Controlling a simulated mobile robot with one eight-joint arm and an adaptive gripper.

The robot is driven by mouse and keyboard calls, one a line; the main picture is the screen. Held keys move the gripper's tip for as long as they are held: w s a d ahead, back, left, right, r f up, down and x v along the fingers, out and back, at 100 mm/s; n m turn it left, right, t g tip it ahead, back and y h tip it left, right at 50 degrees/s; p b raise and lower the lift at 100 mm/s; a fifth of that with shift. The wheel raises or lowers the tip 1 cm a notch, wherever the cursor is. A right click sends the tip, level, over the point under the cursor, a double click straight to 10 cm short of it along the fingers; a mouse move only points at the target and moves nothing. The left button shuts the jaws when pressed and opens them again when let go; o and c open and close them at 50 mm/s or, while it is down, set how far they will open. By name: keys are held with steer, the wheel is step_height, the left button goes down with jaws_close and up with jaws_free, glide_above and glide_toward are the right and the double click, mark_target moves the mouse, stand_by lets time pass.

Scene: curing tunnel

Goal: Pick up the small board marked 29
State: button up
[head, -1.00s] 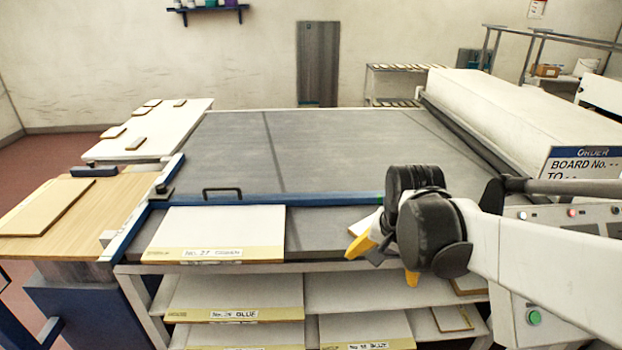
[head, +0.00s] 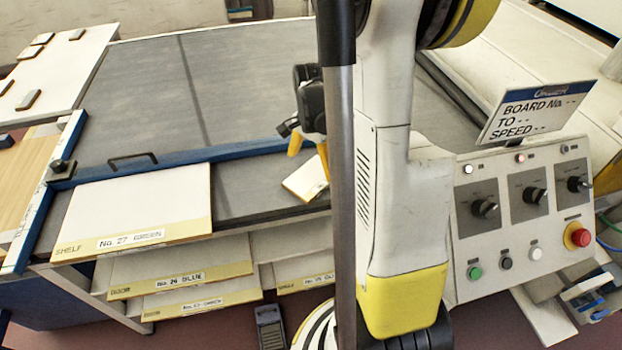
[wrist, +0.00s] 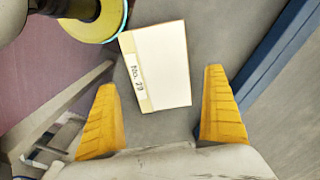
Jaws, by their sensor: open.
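The small board marked 29 (wrist: 162,66) is white with a pale yellow label strip reading "No. 29" along one edge. In the wrist view it lies flat on the grey surface, beyond and between the two yellow fingertips. My gripper (wrist: 168,110) is open and empty, and the board appears apart from both fingers. In the head view a small white board (head: 306,180) lies on the grey bed near its front edge, just below my gripper (head: 308,146). My own arm and a vertical pole hide part of that area.
A larger board marked 27 green (head: 140,205) lies to the left on the bed's front edge. A blue rail (head: 230,150) with a black handle runs behind it. Shelves below hold several boards. A control panel (head: 520,210) with an order sign stands at the right.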

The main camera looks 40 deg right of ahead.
mark_target(313, 176)
step_height(313, 176, down, 5)
steer(key=shift+d+f+b, duration=0.1)
steer(key=shift+b, duration=1.05)
steer(key=c, duration=1)
steer(key=shift+c, duration=0.2)
steer(key=shift+r, duration=0.25)
step_height(313, 176, up, 5)
steer(key=shift+s+f+p, duration=0.1)
steer(key=shift+f+p, duration=0.1)
steer(key=shift+p, duration=1.05)
steer(key=s+d+r+p, duration=0.3)
steer(key=s+r, duration=0.3)
steer(key=s, duration=0.5)
steer(key=shift+d, duration=0.45)
